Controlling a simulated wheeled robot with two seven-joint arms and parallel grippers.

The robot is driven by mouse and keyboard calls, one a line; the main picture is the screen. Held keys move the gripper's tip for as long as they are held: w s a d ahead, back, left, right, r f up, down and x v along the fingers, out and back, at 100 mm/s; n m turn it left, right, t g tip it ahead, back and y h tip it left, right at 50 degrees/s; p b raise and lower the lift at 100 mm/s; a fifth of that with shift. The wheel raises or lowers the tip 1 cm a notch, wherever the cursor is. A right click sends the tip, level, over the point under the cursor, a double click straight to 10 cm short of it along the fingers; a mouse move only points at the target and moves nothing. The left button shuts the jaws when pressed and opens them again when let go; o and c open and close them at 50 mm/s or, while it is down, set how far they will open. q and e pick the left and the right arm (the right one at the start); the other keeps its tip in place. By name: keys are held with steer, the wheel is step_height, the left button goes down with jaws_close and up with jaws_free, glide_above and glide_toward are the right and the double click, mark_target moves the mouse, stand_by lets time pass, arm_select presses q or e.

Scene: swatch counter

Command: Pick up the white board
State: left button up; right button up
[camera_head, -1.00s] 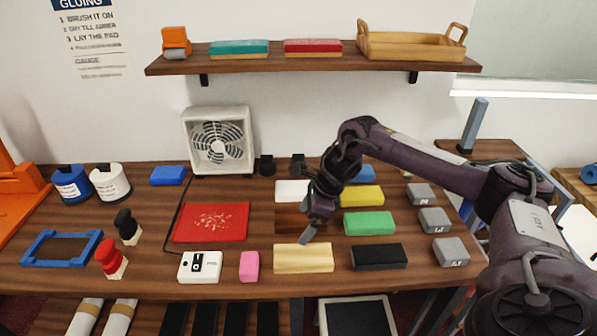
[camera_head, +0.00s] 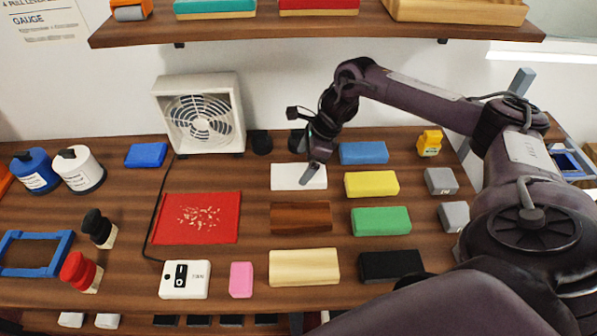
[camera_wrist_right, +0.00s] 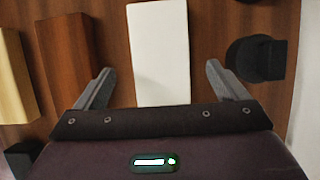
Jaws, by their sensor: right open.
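The white board (camera_head: 297,177) lies flat on the wooden counter, between the fan and the blue block at the right. My right gripper (camera_head: 312,172) is above the board's right part and covers some of it. In the right wrist view the white board (camera_wrist_right: 158,50) stands between the two open fingers of the right gripper (camera_wrist_right: 158,88), with a gap on each side. The fingers hold nothing. My left gripper is not in either view.
A brown wood block (camera_head: 301,217) lies just in front of the board. Blue (camera_head: 364,152) and yellow (camera_head: 371,184) blocks lie to its right. A black round item (camera_wrist_right: 255,60) is near one finger. A shelf (camera_head: 300,25) hangs above the counter.

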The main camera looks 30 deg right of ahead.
mark_target(298, 172)
steer(key=p+x, duration=0.1)
steer(key=x, duration=0.3)
steer(key=shift+p, duration=0.3)
steer(key=shift+f, duration=0.35)
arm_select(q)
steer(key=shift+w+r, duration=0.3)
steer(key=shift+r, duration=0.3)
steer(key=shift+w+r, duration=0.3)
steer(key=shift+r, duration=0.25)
arm_select(e)
steer(key=shift+c, duration=0.2)
steer(key=c, duration=1.1)
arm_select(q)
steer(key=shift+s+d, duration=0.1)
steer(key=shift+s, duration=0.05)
arm_select(e)
steer(key=shift+w, duration=0.1)
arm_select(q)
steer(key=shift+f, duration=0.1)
